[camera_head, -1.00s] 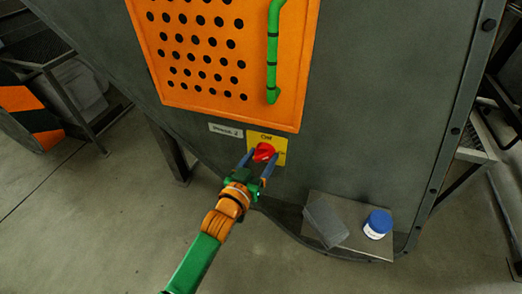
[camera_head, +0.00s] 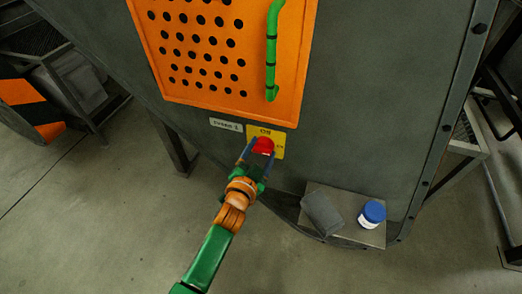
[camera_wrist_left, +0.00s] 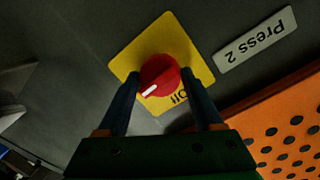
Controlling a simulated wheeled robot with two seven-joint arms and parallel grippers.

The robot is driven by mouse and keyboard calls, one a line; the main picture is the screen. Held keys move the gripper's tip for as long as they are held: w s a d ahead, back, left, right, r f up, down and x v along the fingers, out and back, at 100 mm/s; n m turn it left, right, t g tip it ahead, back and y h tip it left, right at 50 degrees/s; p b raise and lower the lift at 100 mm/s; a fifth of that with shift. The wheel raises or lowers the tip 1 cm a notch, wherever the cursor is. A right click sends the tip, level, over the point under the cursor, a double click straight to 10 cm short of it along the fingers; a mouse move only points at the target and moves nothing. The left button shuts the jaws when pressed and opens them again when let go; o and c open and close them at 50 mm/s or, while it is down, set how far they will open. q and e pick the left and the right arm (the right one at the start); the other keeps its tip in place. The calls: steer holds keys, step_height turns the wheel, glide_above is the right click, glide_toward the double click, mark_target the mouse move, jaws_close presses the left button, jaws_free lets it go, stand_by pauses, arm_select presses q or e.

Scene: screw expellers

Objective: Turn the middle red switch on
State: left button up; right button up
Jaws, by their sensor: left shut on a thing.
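The red switch (camera_head: 264,145) is a round knob on a yellow plate (camera_head: 280,137) low on the dark grey machine wall. It also shows in the left wrist view (camera_wrist_left: 160,72), where its white mark points to the lower left. The word "Off" is printed on the plate, to the lower right of the knob in that view. My left gripper (camera_head: 260,153) has one finger on each side of the knob and is shut on it; the fingers also show in the wrist view (camera_wrist_left: 159,77). My right gripper is out of view.
A "Press 2" label (camera_head: 226,125) is beside the yellow plate. An orange perforated panel (camera_head: 285,112) with a green handle (camera_head: 271,60) is above. At the lower right, a ledge (camera_head: 345,229) holds a grey block (camera_head: 322,213) and a blue-lidded jar (camera_head: 372,214). No other red switch shows.

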arm_select(q)
steer(key=shift+r, duration=0.1)
stand_by(0.5)
steer(key=o, duration=1.3)
steer(key=shift+w, duration=0.1)
steer(key=p+v, duration=0.1)
steer(key=v, duration=0.6)
steer(key=shift+p, duration=0.3)
